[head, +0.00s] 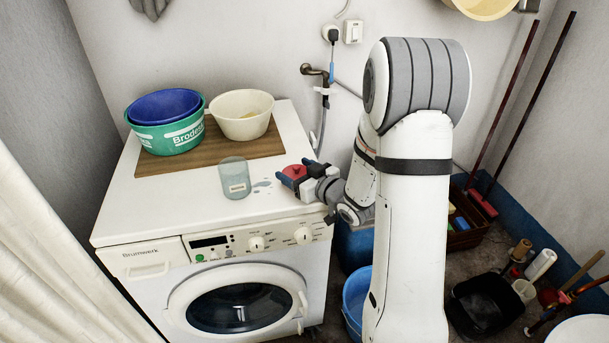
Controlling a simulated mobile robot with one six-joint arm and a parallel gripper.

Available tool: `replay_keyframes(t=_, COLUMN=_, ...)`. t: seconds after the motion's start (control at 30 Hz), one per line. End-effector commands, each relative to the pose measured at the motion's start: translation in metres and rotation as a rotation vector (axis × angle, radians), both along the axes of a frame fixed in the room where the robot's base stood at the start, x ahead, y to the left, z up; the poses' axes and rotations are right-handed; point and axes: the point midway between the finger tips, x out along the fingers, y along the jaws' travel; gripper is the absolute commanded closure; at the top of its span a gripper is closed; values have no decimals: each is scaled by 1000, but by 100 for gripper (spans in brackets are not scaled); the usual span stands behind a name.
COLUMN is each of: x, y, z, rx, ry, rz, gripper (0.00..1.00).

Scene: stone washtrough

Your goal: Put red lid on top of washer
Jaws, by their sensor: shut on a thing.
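The washer (150,220) is a white front loader with a flat white top. The red lid (294,172) is a small round red piece between the fingers of my gripper (290,178). My gripper is shut on the lid at the right side of the washer top, near its right edge. I cannot tell whether the lid touches the top or hangs just above it. Part of the lid is hidden by the fingers.
A glass jar (235,179) stands left of my gripper, beside a small wet patch. A wooden board (190,158) at the back carries a green basin (167,138), a blue basin (163,104) and a cream bowl (243,124). The front left of the top is clear.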

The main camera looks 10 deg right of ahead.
Motion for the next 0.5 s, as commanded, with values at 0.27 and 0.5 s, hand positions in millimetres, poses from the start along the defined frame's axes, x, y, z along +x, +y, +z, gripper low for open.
replay_keyframes(t=0.27, x=0, y=0, z=-15, rx=0, ry=0, rz=-1, gripper=51)
replay_keyframes(t=0.5, x=0, y=-1, z=-17, rx=0, ry=0, rz=-1, gripper=25)
